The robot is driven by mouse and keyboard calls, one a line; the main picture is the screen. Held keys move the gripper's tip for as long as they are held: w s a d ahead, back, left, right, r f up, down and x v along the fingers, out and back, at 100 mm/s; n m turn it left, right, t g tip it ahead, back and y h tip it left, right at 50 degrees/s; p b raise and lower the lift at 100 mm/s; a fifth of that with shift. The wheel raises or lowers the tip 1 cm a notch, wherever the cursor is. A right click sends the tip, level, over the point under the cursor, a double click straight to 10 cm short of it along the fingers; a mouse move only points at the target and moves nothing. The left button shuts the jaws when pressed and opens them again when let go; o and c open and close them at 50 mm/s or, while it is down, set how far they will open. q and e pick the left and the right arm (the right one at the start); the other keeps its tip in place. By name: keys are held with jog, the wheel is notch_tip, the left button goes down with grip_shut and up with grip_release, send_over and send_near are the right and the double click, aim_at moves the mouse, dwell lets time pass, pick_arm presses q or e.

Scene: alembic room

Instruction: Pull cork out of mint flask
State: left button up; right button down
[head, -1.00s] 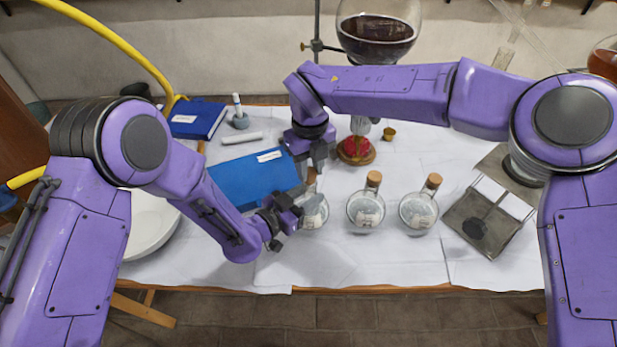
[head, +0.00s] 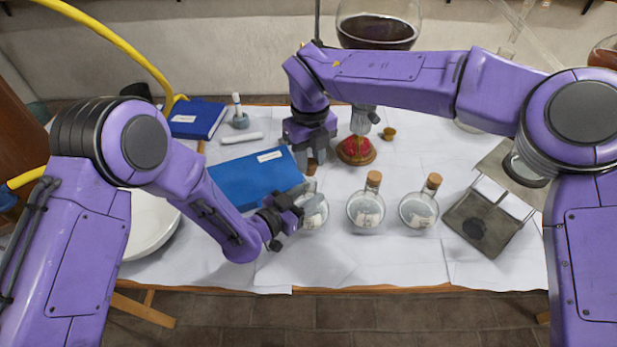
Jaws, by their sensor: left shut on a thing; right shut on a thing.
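Three round glass flasks stand in a row on the white-covered table. The leftmost flask (head: 314,211) has my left gripper (head: 291,213) shut on it from its left side. My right gripper (head: 312,166) points down above that flask, shut on its brown cork (head: 311,185). The cork is partly hidden by the fingers, and I cannot tell whether its lower end is still inside the neck. The middle flask (head: 366,211) and the right flask (head: 418,211) are corked and upright. The labels are too small to read, so I cannot tell mint by name.
A blue folder (head: 250,182) lies behind my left gripper, and a white bowl (head: 150,225) stands at the left. A red domed object (head: 356,151) stands behind the flasks. The table's front strip is clear.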

pick_arm(q)
jog(key=o, duration=1)
jog(key=shift+s+a, duration=0.1)
jog(key=shift+s, duration=0.05)
pick_arm(e)
notch_tip(320, 180, down, 3)
jog(key=b, duration=0.3)
jog(key=shift+r, duration=0.2)
notch_tip(320, 180, up, 4)
jog(key=p, duration=0.4)
pick_arm(q)
jog(key=s+a+r, duration=0.1)
jog(key=s+a, duration=0.1)
jog(key=s+a+r, duration=0.2)
jog(key=s+a, duration=0.1)
jog(key=s+a+r, duration=0.2)
jog(key=s+a, duration=0.1)
jog(key=shift+s+a+r, duration=0.1)
jog(key=shift+r, duration=0.15)
pick_arm(e)
jog(key=shift+f, duration=0.1)
